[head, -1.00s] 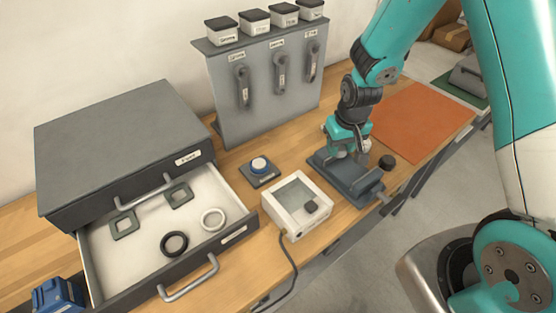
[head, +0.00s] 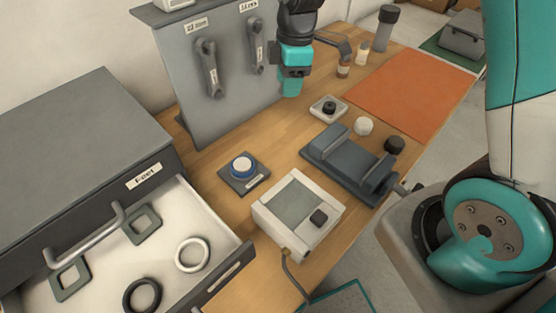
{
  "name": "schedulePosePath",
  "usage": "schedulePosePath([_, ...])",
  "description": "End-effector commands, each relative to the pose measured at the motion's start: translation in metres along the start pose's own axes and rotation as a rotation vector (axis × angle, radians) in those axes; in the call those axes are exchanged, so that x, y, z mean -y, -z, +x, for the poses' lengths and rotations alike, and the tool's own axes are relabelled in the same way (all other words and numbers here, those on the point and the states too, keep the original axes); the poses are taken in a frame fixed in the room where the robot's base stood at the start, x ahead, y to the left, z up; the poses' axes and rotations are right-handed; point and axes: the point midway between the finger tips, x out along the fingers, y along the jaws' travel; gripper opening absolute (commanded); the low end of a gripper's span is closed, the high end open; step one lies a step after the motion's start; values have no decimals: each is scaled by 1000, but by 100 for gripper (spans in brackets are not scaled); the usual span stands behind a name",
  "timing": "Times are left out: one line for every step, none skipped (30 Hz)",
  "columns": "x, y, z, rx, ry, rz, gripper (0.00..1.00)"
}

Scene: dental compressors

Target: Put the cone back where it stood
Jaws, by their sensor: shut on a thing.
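My gripper (head: 292,84) points down above the bench, in front of the right part of the grey tool panel. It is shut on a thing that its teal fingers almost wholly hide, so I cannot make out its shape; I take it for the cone. No other cone shows clearly. A dark grey vise (head: 345,168) lies on the bench to the right of and nearer than my gripper. Behind it are a small light square holder (head: 328,108) with a dark centre and a small whitish round piece (head: 364,126).
An open drawer (head: 222,282) juts out at left. Small bottles (head: 343,67) stand at the back. The orange mat (head: 412,93) is bare.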

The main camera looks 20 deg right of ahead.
Motion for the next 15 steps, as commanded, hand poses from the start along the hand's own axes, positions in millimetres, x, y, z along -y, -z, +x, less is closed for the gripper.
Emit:
schedulePosePath([2, 7, 3, -5, 6, -144, 13])
schedulePosePath([4, 10, 0, -6, 15, -229, 13])
schedulePosePath([6, 14, -4, -8, 23, -334, 13])
schedulePosePath([9, 16, -7, -9, 31, -406, 13])
schedulePosePath([10, 19, -10, -11, 37, -472, 13])
schedulePosePath([13, 21, -14, -14, 44, -549, 13])
schedulePosePath([14, 22, -16, -15, 48, -598, 13])
schedulePosePath([16, 23, -19, -16, 52, -640, 13])
schedulePosePath([17, 25, -21, -17, 57, -688, 13])
schedulePosePath([18, 25, -22, -18, 60, -716, 13])
schedulePosePath([19, 26, -23, -19, 64, -737, 13])
schedulePosePath([20, 26, -22, -20, 67, -759, 13])
schedulePosePath([20, 26, -20, -20, 70, -768, 13])
schedulePosePath([20, 25, -16, -21, 71, -775, 13])
schedulePosePath([21, 25, -9, -21, 73, -779, 13])
